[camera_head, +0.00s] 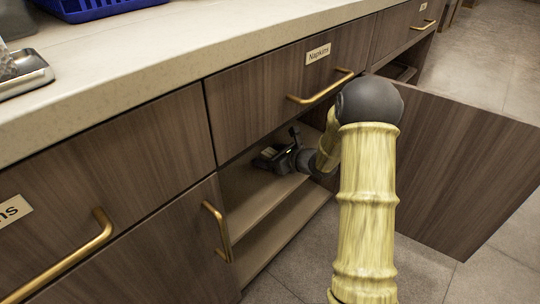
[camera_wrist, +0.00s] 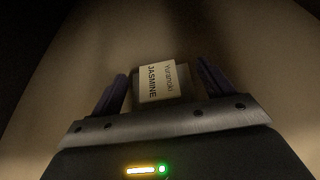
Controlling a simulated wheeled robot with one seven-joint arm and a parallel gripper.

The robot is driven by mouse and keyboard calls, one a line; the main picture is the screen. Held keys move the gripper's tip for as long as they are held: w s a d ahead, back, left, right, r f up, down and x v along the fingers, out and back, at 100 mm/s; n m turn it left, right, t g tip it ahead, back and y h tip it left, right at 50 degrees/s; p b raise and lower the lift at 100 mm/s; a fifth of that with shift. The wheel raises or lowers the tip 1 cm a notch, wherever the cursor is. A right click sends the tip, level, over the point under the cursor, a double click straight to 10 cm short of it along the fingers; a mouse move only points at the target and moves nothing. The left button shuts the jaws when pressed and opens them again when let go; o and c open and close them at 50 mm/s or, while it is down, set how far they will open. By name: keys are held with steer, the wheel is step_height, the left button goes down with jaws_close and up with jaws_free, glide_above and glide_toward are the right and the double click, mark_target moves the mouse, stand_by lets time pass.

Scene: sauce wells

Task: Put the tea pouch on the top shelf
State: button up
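The tea pouch (camera_wrist: 160,84), with a pale label reading "JASMINE", sits between my fingers in the wrist view. My gripper (camera_wrist: 163,88) has its two dark fingers spread, and a small gap shows on each side of the pouch. In the head view my gripper (camera_head: 268,155) reaches into the open cabinet, just above the upper shelf (camera_head: 258,192). A small pale patch there may be the pouch, too small to tell. In the wrist view the pouch is over or on a tan shelf surface; contact with it is unclear.
The open cabinet door (camera_head: 470,170) stands to the right of my arm. A lower shelf (camera_head: 285,235) lies below the upper one. A drawer labelled Napkins (camera_head: 290,85) is above the opening. The counter (camera_head: 130,60) holds a blue basket (camera_head: 95,8) and a metal-edged container (camera_head: 25,75).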

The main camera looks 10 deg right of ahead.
steer(key=shift+r, duration=0.1)
steer(key=shift+r, duration=0.15)
steer(key=p+v, duration=0.5)
steer(key=v, duration=0.6)
steer(key=shift+s+d+r+p, duration=0.1)
steer(key=shift+r+p, duration=0.05)
steer(key=shift+p, duration=0.15)
steer(key=shift+s+d, duration=0.2)
steer(key=shift+s, duration=0.1)
